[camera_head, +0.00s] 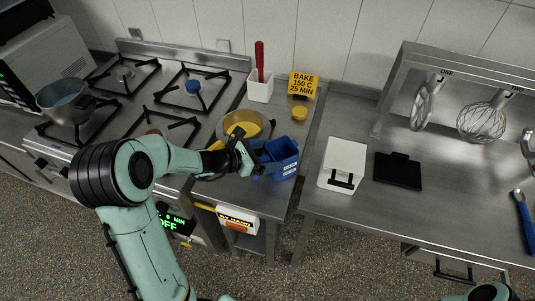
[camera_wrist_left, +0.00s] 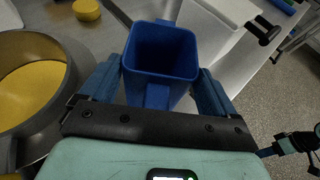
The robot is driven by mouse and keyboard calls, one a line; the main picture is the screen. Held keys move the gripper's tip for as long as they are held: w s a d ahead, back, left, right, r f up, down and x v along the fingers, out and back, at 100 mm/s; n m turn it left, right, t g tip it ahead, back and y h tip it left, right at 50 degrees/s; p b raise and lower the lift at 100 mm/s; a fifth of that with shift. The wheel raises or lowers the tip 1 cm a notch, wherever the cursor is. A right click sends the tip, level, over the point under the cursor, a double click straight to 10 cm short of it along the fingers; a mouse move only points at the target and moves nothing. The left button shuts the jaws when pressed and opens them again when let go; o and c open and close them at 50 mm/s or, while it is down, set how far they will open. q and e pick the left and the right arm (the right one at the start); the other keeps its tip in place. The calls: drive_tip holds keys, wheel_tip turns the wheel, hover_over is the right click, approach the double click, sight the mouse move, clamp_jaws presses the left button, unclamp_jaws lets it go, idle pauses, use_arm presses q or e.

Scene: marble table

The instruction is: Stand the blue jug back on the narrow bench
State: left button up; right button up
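The blue jug (camera_head: 285,158) is upright at the narrow bench (camera_head: 250,195), between the stove and the right-hand table. Whether its base touches the bench is hard to tell. In the left wrist view the jug (camera_wrist_left: 160,50) is seen from above, empty, with its handle towards me. My left gripper (camera_head: 254,156) reaches it from the left. Its blue fingers (camera_wrist_left: 160,85) lie against the jug's two sides, with the handle between them. What seems to be my right gripper (camera_wrist_left: 290,146) shows small and dark at the right edge of the left wrist view; its fingers are unclear.
A pan with yellow contents (camera_head: 247,125) sits beside the jug. A yellow round piece (camera_head: 299,113), a yellow sign (camera_head: 303,86) and a white holder with a red-handled tool (camera_head: 260,88) stand behind. A white scale (camera_head: 343,163) and black pad (camera_head: 398,171) lie on the right table.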

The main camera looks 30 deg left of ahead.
use_arm(q)
drive_tip(key=shift+o, duration=0.7)
drive_tip(key=shift+s, duration=0.1)
drive_tip(key=shift+r, duration=0.25)
drive_tip(key=v, duration=1.1)
drive_tip(key=shift+s+a, duration=0.2)
drive_tip(key=shift+s, duration=0.15)
drive_tip(key=shift+r, duration=0.1)
